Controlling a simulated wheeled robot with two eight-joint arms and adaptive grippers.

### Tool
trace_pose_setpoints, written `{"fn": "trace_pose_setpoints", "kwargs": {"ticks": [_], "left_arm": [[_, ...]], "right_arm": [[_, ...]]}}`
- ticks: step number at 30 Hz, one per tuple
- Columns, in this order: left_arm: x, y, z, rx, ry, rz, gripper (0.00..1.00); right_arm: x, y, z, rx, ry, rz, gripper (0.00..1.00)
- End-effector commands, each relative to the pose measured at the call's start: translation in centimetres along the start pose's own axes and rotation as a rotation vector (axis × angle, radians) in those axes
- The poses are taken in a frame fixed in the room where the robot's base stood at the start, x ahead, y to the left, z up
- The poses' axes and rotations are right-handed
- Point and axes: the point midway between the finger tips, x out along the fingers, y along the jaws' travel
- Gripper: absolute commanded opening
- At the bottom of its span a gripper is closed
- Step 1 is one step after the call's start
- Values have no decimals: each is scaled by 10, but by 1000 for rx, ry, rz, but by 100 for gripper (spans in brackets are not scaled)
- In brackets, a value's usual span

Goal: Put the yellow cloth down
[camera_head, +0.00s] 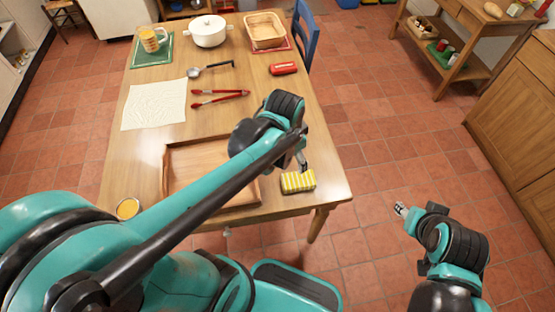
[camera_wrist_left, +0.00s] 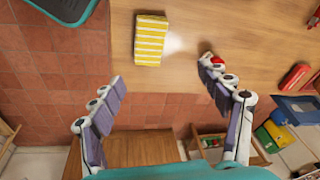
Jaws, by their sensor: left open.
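The yellow cloth (camera_head: 298,181) is a folded, yellow-and-white striped piece lying flat on the wooden table near its front right corner. It also shows in the left wrist view (camera_wrist_left: 151,40), at the top, beyond the fingertips. My left gripper (camera_wrist_left: 162,75) is open with nothing between its fingers. In the head view my left gripper (camera_head: 302,160) is just beyond the cloth, partly hidden by its wrist; it appears apart from the cloth. My right gripper (camera_head: 401,209) hangs over the floor right of the table, small in view, its fingers hard to make out.
A wooden tray (camera_head: 178,153) lies partly behind my left arm. Red tongs (camera_head: 220,97), a ladle (camera_head: 208,69), a white cloth (camera_head: 155,104), a red case (camera_head: 283,68), a white pot (camera_head: 208,31) and a baking dish (camera_head: 265,30) stand farther back. Bare table lies right of the tongs.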

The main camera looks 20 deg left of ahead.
Motion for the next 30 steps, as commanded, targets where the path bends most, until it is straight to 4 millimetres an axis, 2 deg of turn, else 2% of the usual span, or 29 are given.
{"fn": "trace_pose_setpoints", "kwargs": {"ticks": [3, 9, 16, 30], "left_arm": [[-28, 3, 22, -182, 103, -57, 76], [-53, 8, 48, -445, 268, -113, 76], [-61, 10, 60, -579, 360, -128, 76], [-62, 10, 60, -586, 366, -128, 76]], "right_arm": [[0, 0, 0, 0, 0, 0, 40], [0, 0, 0, 0, 0, 0, 40], [0, 0, 0, 0, 0, 0, 40], [0, 0, 0, 0, 0, 0, 40]]}}
